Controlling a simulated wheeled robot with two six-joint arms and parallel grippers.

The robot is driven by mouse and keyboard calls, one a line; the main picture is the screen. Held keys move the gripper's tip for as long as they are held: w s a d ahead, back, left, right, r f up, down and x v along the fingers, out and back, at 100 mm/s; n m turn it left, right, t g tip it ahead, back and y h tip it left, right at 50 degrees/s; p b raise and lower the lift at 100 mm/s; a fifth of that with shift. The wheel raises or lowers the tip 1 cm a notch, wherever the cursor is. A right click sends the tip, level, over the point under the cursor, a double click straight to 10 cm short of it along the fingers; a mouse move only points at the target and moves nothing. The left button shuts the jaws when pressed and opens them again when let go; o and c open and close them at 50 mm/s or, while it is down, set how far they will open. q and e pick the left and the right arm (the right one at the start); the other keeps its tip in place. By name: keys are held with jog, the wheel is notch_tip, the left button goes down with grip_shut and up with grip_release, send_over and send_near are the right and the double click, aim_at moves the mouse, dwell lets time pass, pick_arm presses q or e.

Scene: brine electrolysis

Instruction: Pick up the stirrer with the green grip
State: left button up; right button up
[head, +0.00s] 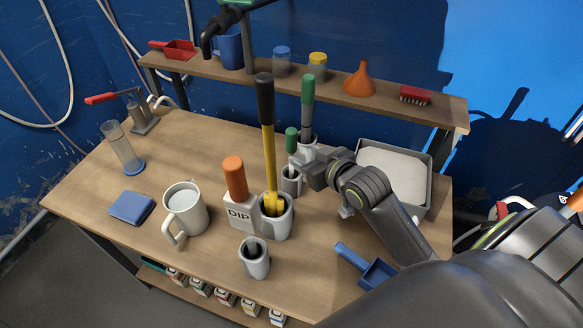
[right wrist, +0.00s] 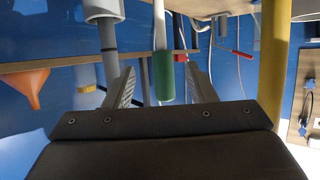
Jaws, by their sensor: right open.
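The stirrer with the green grip (head: 291,139) stands upright in a small grey cup (head: 291,186) near the middle of the table. My right gripper (head: 303,160) is close beside it, coming from the right in the head view. In the right wrist view, the green grip (right wrist: 165,80) and its pale rod appear between the two spread fingers of my right gripper (right wrist: 161,87). The fingers look clear of the grip on both sides, though its exact depth between them is hard to judge. My left gripper is out of view.
A tall green-handled tool with a grey shaft (head: 307,97) stands right behind my gripper. A tall yellow-shafted tool (head: 267,145) stands to the left, beside the DIP block (head: 240,211). A grey tray (head: 396,179) lies to the right. A shelf (head: 240,79) runs along the back.

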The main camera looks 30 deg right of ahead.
aim_at(295, 150)
jog(key=x, duration=0.3)
jog(key=shift+w+a+f+p, duration=0.15)
jog(key=shift+w+p, duration=0.25)
jog(key=shift+w, duration=0.3)
jog(key=x, duration=0.3)
jog(key=shift+w+p, duration=0.1)
jog(key=shift+p, duration=0.3)
jog(key=shift+w+a+f, duration=0.1)
jog(key=shift+w+f, duration=0.15)
jog(key=shift+w, duration=0.25)
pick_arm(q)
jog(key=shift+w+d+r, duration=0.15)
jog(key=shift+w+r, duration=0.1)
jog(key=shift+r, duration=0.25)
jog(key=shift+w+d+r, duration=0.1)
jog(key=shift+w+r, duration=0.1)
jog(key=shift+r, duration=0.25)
pick_arm(e)
grip_shut()
